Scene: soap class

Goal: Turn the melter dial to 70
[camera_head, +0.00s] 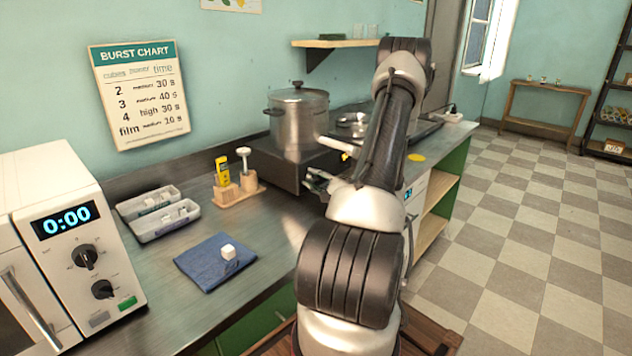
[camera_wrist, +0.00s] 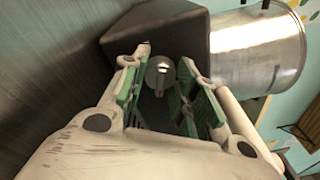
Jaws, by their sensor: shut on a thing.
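A steel pot (camera_head: 298,118) stands on a low dark unit (camera_head: 275,165), which looks like the melter. In the wrist view, a round grey dial (camera_wrist: 160,72) with a raised grip bar sits on the front of this unit. My gripper (camera_head: 316,180) is at the front face of the unit. In the wrist view my gripper (camera_wrist: 163,68) has its green-padded fingers on either side of the dial, shut on it. The dial is hidden in the head view, and I cannot read any scale or setting.
A microwave (camera_head: 75,235) showing 0:00 stands at left. My arm hides the counter's right part.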

